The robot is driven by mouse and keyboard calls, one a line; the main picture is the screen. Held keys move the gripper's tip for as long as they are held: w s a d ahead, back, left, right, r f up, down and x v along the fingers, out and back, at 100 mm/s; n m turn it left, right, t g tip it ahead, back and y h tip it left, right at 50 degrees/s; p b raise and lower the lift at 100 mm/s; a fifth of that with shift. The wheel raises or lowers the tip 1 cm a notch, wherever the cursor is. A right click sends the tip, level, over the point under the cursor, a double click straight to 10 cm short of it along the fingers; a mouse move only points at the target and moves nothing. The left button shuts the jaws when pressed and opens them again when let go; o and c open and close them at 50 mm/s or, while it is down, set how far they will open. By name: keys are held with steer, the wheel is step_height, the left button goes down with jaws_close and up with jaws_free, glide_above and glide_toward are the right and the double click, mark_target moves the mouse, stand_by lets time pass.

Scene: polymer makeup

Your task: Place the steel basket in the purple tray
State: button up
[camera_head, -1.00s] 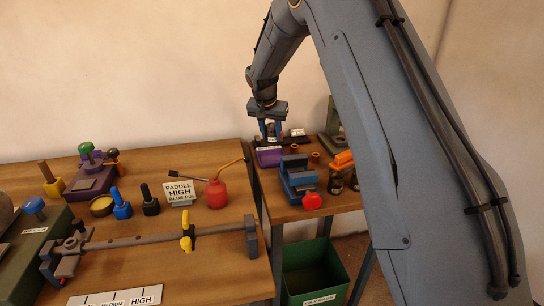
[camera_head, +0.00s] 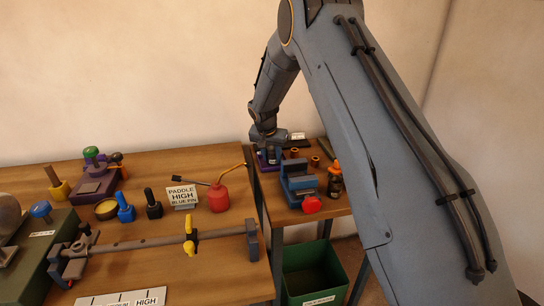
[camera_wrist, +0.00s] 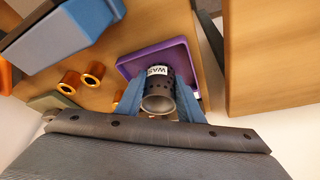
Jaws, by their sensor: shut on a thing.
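The steel basket (camera_wrist: 159,91) is a small perforated dark cylinder with a white label, seen in the wrist view. My gripper (camera_wrist: 160,105) is shut on it, a blue finger on either side. The purple tray (camera_wrist: 179,49) lies on the table just behind and below the basket, and the basket overlaps its surface in this view. I cannot tell whether the basket touches the tray floor. In the head view my gripper (camera_head: 266,142) is low at the back of the right table, where the tray (camera_head: 262,160) is mostly hidden behind it.
A blue vise (camera_head: 297,180) with a red knob stands close in front of the tray. Two orange rings (camera_wrist: 81,80) lie beside the tray. An orange-topped dark bottle (camera_head: 335,180) stands at right. A green bin (camera_head: 315,270) is below. A red oil can (camera_head: 218,195) stands on the left table.

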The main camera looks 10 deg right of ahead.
steer(key=o, duration=1.1)
steer(key=shift+s+r, duration=0.1)
steer(key=shift+r, duration=0.35)
steer(key=b+v, duration=0.3)
steer(key=v, duration=0.8)
steer(key=s+d+f+n+g, duration=0.1)
steer(key=s+n, duration=0.1)
steer(key=s, duration=1.1)
steer(key=s+f+n+g+y, duration=0.1)
steer(key=s+f+n, duration=0.1)
steer(key=s, duration=1.1)
steer(key=s+d+f+n+g+y, duration=0.1)
steer(key=s+f+n, duration=0.1)
steer(key=s, duration=1.1)
steer(key=shift+s+d+f, duration=0.25)
steer(key=shift+d, duration=0.05)
